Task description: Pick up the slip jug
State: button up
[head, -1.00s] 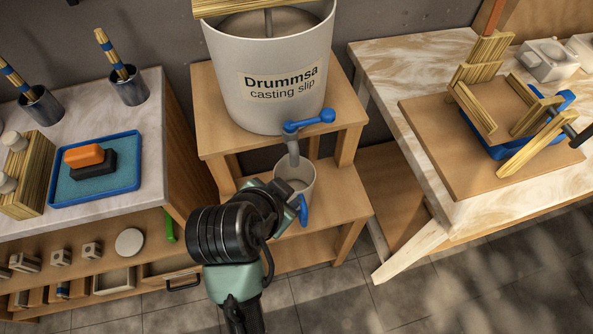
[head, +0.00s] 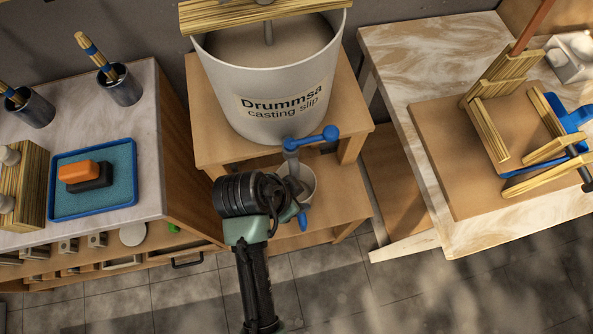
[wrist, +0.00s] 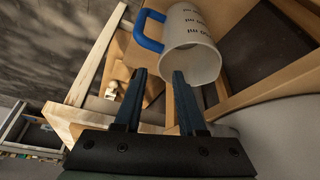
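The slip jug (head: 308,182) is a white cup with a blue handle, standing on the lower shelf of the wooden stand under the tap. In the head view my wrist covers its left side. In the wrist view the jug (wrist: 192,40) shows dark measure marks and its blue handle (wrist: 147,30) beyond my fingertips. My gripper (wrist: 158,78) is open and empty, its two dark fingers apart. The handle lies just ahead of the gap between them, and the jug's rim is close to the right fingertip. I cannot tell whether they touch.
A large bucket (head: 268,85) of casting slip stands on the stand above, its tap with a blue lever (head: 318,138) over the jug. A marble-topped cabinet (head: 150,130) is at left, a worktable (head: 400,50) with a clamped mould at right. Tiled floor (head: 340,290) is free in front.

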aim_at(303, 201)
jog(key=shift+a+x, duration=0.2)
jog(key=shift+x, duration=3.35)
jog(key=shift+a, duration=0.1)
grip_shut()
jog(key=shift+s, duration=0.15)
